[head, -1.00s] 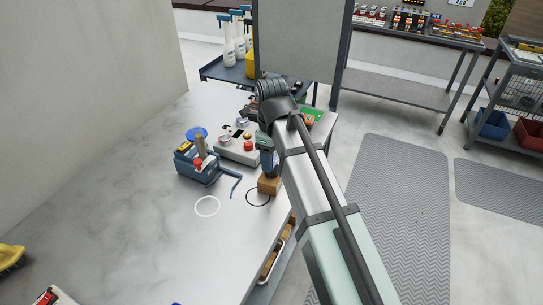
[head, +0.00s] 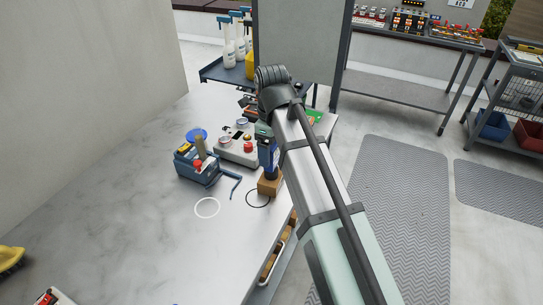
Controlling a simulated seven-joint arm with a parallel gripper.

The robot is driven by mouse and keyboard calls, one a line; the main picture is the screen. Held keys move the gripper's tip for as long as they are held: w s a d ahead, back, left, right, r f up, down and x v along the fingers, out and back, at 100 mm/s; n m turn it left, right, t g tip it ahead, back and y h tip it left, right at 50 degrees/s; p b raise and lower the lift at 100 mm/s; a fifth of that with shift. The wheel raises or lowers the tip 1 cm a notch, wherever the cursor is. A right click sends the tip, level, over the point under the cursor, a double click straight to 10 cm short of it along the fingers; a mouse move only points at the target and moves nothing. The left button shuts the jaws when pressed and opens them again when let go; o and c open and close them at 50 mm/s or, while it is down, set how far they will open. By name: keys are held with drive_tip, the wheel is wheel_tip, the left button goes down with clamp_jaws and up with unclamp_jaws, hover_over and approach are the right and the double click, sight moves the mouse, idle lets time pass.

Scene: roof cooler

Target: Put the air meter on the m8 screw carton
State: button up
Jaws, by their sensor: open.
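A small brown box, which looks like the m8 screw carton (head: 269,187), stands on the grey table near its right edge. A dark blue upright device, which looks like the air meter (head: 268,158), stands on top of it. My arm partly covers the device's right side. My gripper (head: 263,131) is just above the device's top, mostly hidden behind my wrist and forearm. It is open and appears apart from the device, though the fingertips cannot be made out.
A blue caddy (head: 197,167) with tools and a grey control box (head: 237,150) with a red button stand close on the left. The table's front left is largely clear.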

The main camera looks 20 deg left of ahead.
wheel_tip(320, 180, up, 9)
drive_tip(key=shift+f, duration=0.2)
drive_tip(key=shift+w, duration=0.1)
idle(0.5)
